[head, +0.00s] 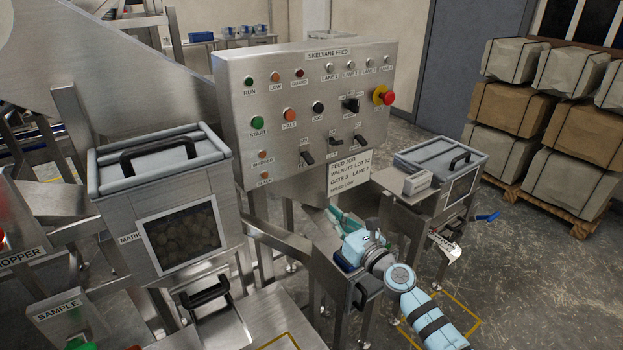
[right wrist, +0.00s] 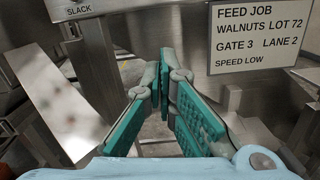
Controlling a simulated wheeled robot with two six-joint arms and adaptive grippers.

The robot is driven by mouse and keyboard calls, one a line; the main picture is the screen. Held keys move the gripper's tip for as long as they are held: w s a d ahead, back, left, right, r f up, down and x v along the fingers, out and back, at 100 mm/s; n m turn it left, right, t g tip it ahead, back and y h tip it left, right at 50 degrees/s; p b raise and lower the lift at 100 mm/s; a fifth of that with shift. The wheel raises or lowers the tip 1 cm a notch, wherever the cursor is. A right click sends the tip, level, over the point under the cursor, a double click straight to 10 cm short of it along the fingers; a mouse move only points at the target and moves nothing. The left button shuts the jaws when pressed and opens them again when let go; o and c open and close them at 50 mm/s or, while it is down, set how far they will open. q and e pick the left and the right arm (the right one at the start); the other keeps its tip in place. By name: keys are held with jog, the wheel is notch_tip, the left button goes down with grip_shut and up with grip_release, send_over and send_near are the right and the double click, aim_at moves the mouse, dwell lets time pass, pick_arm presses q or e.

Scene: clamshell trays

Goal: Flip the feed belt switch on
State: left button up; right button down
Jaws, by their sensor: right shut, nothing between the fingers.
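The metal control panel (head: 240,70), headed SKELVANE FEED, stands at the middle of the head view. Three black-handled switches show on its lower part: a left one (head: 307,157), a middle one (head: 332,146) and a right one (head: 359,139). Their small labels are too blurred to tell which is the feed belt switch. My right gripper (head: 338,216) is below the panel, under the job card and apart from the switches. In the right wrist view its teal fingers (right wrist: 166,62) are shut and empty. My left gripper is not in view.
The job card (head: 348,170) hangs at the panel's lower edge; it also shows in the right wrist view (right wrist: 262,40). A lidded walnut hopper (head: 117,185) stands left, a grey lidded bin (head: 411,157) right. Higher on the panel are a green START button (head: 257,123) and a red stop button (head: 388,98).

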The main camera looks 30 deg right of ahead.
aim_at(302, 169)
jog(key=shift+w+a+r+n, duration=0.1)
jog(key=shift+a+r+n, duration=0.05)
jog(key=shift+r+n, duration=0.35)
jog(key=shift+a+r+n, duration=0.1)
jog(key=shift+r+n, duration=0.3)
jog(key=shift+r, duration=0.2)
jog(key=w+a+b, duration=0.2)
jog(key=w+b, duration=0.1)
jog(key=w, duration=0.7)
jog(key=r+p, duration=0.1)
jog(key=s+r+p, duration=0.1)
jog(key=r+p, duration=0.1)
jog(key=d+r+p, duration=0.1)
jog(key=shift+s+r, duration=0.4)
jog(key=shift+s, duration=0.15)
jog(key=shift+w, duration=0.1)
jog(key=shift+w+a, duration=0.1)
